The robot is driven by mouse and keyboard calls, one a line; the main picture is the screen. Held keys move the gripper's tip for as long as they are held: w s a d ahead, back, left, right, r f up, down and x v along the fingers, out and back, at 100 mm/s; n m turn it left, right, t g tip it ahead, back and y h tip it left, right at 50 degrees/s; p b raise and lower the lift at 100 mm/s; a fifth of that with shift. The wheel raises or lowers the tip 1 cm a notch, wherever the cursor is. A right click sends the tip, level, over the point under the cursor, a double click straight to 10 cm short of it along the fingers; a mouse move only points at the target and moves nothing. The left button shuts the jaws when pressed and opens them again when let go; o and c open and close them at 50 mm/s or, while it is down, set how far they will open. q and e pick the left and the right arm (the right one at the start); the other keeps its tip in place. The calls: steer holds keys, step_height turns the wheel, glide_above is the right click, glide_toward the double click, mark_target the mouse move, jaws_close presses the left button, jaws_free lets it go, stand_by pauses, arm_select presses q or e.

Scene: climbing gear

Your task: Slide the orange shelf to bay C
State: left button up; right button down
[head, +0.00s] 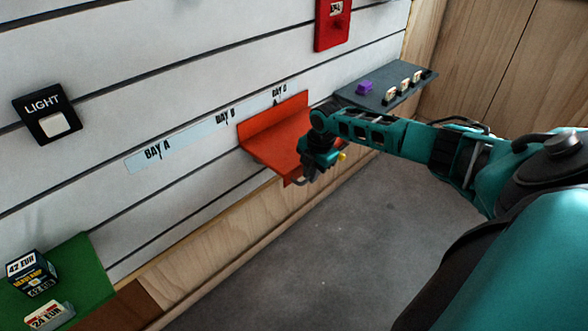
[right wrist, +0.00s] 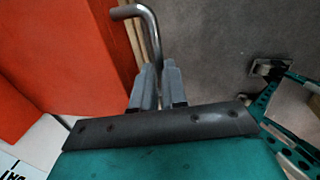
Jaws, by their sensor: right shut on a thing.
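The orange shelf (head: 270,147) hangs on the slatted white wall in the head view. It sits below the label strip, from right of the BAY B label (head: 225,116) to beneath and just past the BAY C label (head: 279,92). My right gripper (head: 302,180) is at the shelf's front edge. In the right wrist view, my right gripper's fingers (right wrist: 158,88) are closed on a bent metal handle (right wrist: 145,22) beside the orange shelf (right wrist: 75,45). The grip itself is partly hidden. My left gripper is not in view.
The BAY A label (head: 157,151) is farther left. A dark grey shelf (head: 372,92) with a purple block (head: 365,87) and several small pieces stands right of the orange shelf. A green shelf (head: 82,262) with boxes is at lower left.

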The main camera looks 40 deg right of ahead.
steer(key=shift+d, duration=1.25)
steer(key=c, duration=1.2)
jaws_free()
steer(key=shift+o, duration=0.2)
steer(key=shift+w+a, duration=0.1)
step_height(320, 180, up, 13)
steer(key=s+p, duration=0.2)
steer(key=p, duration=0.1)
steer(key=shift+s+f+p, duration=0.15)
steer(key=shift+s+p, duration=0.05)
steer(key=shift+p, duration=0.1)
